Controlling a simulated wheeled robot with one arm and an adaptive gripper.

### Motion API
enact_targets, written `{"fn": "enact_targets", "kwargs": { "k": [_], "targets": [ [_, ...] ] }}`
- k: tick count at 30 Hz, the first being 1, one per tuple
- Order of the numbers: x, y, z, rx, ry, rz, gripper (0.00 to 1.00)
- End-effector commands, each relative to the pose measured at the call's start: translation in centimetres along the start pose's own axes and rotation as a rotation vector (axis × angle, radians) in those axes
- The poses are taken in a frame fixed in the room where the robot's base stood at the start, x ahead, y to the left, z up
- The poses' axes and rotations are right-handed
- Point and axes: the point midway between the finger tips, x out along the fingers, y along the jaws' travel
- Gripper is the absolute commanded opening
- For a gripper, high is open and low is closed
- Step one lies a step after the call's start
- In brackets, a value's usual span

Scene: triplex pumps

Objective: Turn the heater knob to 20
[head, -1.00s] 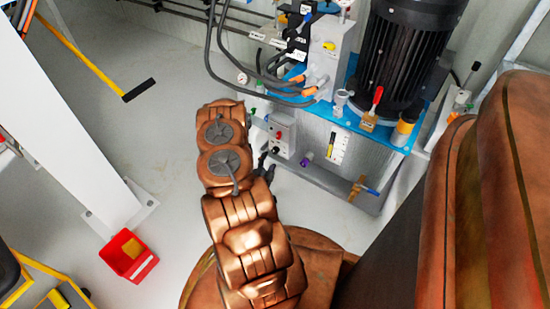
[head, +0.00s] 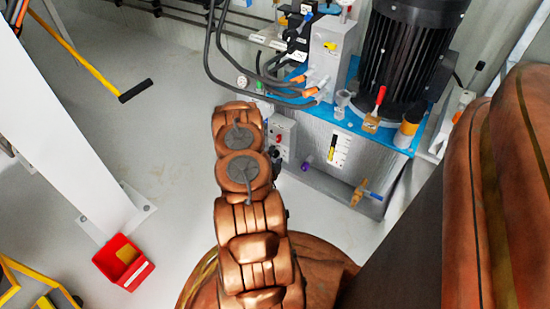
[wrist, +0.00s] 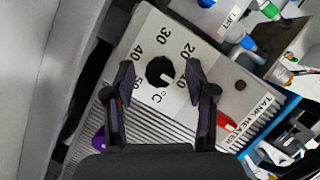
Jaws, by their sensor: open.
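The black heater knob (wrist: 160,73) sits on a pale dial plate marked 20, 30, 40, 50 and °C in the wrist view. A "TANK HEATER" label (wrist: 262,118) is on the panel beside it. Its pointer direction is too small to read surely. My gripper (wrist: 161,72) is open, with one dark finger on each side of the knob in the picture. Gaps show between both fingers and the knob; the depth between them is unclear. In the head view the heater box (head: 284,130) is partly behind my copper arm, which hides the knob and most of the gripper.
A blue-topped tank (head: 350,117) carries a black motor (head: 405,55), hoses and a red-handled valve (head: 376,108). A brass valve with a blue lever (head: 362,193) sticks out low at the front. A red bin (head: 123,262) stands left on open floor.

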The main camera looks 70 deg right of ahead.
Motion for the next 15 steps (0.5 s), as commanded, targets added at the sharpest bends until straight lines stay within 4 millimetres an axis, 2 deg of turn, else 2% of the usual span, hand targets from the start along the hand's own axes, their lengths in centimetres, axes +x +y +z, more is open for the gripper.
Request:
{"fn": "enact_targets", "kwargs": {
  "k": [8,15],
  "targets": [
    [0.10,-0.04,-0.01,0.000,0.000,0.000,0.56],
    [0.10,-0.05,0.01,0.000,0.000,0.000,0.32]
  ]
}}
